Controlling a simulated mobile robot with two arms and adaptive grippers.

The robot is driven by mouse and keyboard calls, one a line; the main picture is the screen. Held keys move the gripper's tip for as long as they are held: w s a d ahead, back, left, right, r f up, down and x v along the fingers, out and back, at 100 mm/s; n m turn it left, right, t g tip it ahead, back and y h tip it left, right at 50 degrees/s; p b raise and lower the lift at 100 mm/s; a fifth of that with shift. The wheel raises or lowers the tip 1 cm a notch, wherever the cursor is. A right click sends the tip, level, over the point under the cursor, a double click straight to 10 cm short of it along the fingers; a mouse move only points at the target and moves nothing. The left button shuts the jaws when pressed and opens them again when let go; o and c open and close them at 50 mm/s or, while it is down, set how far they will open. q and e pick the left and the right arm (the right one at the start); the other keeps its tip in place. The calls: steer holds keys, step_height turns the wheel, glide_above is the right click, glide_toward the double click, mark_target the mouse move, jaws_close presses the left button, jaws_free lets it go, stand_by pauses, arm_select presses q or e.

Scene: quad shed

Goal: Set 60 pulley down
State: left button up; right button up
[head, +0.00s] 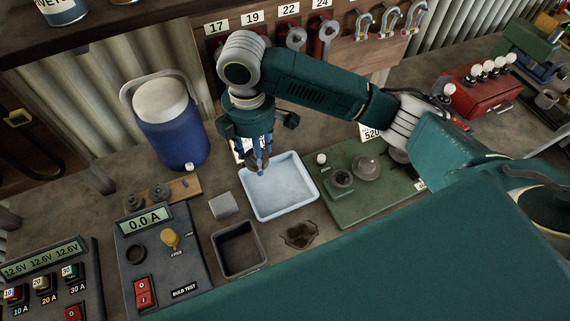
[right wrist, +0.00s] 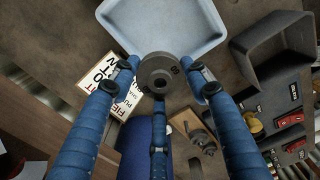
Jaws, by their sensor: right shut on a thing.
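In the right wrist view, the gripper (right wrist: 160,84) holds the pulley beside the near edge of the tray (right wrist: 185,42); the height of the gap beneath is hard to judge. In the head view, the fingers largely hide the pulley. My left gripper is not in view.
A green board (head: 385,188) with round parts lies right of the tray. A grey block (head: 222,205) and a dark open bin (head: 238,270) stand left and in front. A blue jug (head: 178,140) and a wooden rack (head: 184,188) stand behind left. A test panel (head: 165,265) is at left.

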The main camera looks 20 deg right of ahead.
steer(key=p, duration=0.2)
glide_above(261, 182)
step_height(261, 182, down, 6)
steer(key=shift+s+r, duration=0.1)
steer(key=shift+s, duration=0.05)
steer(key=f, duration=0.3)
steer(key=shift+w+f+p, duration=0.2)
steer(key=shift+f+p, duration=0.15)
steer(key=shift+p, duration=0.05)
steer(key=o, duration=1)
steer(key=shift+f, duration=0.15)
steer(key=shift+c, duration=0.2)
steer(key=shift+o, duration=0.8)
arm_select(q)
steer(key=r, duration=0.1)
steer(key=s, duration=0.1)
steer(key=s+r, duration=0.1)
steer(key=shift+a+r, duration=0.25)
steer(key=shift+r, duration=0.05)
